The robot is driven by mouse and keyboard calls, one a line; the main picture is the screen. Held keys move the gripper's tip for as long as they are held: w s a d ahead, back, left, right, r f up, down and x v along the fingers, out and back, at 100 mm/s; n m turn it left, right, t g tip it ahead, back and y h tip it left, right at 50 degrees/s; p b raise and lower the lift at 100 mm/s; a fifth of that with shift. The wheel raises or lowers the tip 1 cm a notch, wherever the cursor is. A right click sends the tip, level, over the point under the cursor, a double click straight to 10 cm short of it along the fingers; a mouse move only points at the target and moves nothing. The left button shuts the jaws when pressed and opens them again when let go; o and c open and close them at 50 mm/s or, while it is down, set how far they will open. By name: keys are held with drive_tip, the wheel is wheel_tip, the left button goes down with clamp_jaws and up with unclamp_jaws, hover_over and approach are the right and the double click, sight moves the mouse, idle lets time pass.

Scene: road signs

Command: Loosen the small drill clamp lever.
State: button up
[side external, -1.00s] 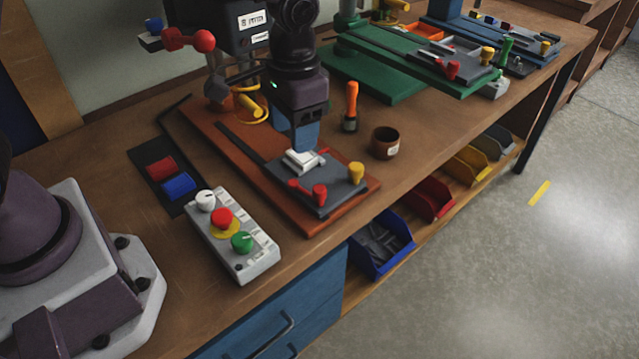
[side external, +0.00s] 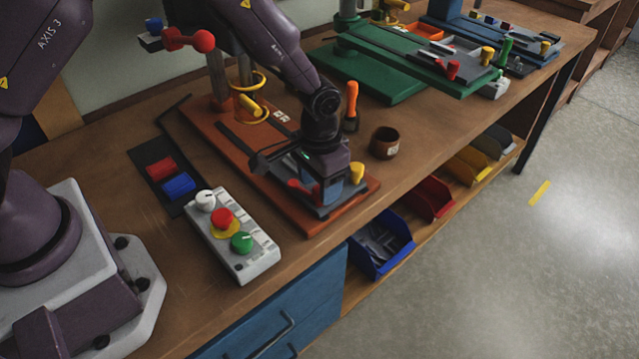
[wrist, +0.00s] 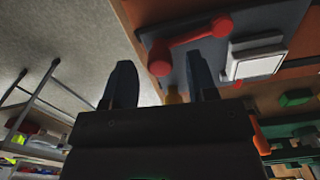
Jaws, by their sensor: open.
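The small drill has an orange-red base (side external: 235,150) with a dark clamp plate on it. The red clamp lever (side external: 301,187) is partly hidden by my wrist in the side view. In the wrist view the red lever (wrist: 195,38) shows whole, a bar with a round knob at its left end. My gripper (wrist: 158,60) is open, and the knob appears between its two fingertips; I cannot tell whether they touch it. In the side view my gripper (side external: 328,192) is low over the plate. A pale block (wrist: 256,57) sits right of the fingers.
A yellow knob (side external: 357,173) stands close to my gripper. A control box (side external: 233,235) is at left front. A larger green machine (side external: 420,60) is at the back.

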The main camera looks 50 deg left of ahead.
drive_tip(key=shift+f, duration=0.45)
drive_tip(key=shift+c, duration=0.3)
clamp_jaws()
drive_tip(key=s+m, duration=0.1)
drive_tip(key=m, duration=0.1)
drive_tip(key=s+m, duration=0.1)
drive_tip(key=shift+s+m, duration=0.1)
drive_tip(key=shift+m, duration=0.3)
drive_tip(key=shift+s+a+m, duration=0.25)
drive_tip(key=shift+s+m, duration=0.35)
drive_tip(key=shift+m, duration=0.45)
drive_tip(key=shift+s+a+m, duration=0.2)
drive_tip(key=shift+s+m, duration=0.35)
drive_tip(key=shift+m, duration=0.5)
drive_tip(key=shift+o, duration=0.3)
unclamp_jaws()
